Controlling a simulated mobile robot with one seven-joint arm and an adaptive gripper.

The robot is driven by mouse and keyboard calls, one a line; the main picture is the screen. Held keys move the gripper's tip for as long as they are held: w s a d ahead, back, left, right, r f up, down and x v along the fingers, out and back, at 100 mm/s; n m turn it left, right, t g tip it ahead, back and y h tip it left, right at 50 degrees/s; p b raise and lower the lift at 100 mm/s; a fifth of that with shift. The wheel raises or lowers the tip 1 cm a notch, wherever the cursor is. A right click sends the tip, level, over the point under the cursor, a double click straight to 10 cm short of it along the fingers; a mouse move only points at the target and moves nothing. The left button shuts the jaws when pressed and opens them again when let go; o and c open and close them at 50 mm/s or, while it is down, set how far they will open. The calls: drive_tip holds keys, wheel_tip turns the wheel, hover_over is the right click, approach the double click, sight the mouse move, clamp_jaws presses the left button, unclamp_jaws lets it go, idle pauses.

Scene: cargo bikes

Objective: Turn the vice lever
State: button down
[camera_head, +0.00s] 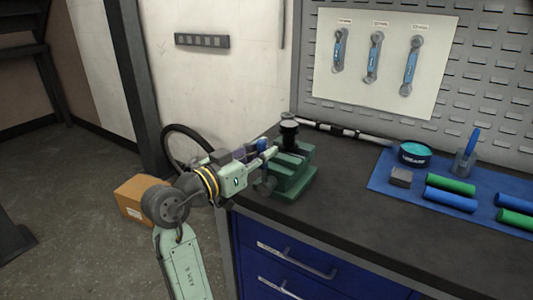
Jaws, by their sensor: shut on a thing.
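A green vice (293,178) stands at the left end of the dark workbench (345,205), near its front corner. My gripper (266,158) reaches in from the left at the vice's left side, and my arm's green and grey links trail down to the floor side. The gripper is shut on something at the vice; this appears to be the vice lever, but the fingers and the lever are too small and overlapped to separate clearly. The angle of the lever cannot be told.
A black cylindrical part (289,130) rises just behind the vice. A silver and black bar (340,131) lies along the back. A blue mat (385,180) holds green and blue rolls and a teal-topped tin (414,153). A cardboard box (133,195) and wheel (178,140) stand left.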

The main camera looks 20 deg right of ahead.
drive_tip(key=w+a+f+n+t, duration=0.2)
drive_tip(key=w+a+f+n, duration=0.2)
drive_tip(key=n, duration=0.7)
drive_tip(key=shift+w+a+t+h, duration=0.2)
drive_tip(key=shift+w+t+h, duration=0.15)
drive_tip(key=shift+w, duration=0.45)
drive_tip(key=c, duration=1.6)
unclamp_jaws()
drive_tip(key=shift+f, duration=0.1)
drive_tip(key=shift+o, duration=0.6)
drive_tip(key=v, duration=1.2)
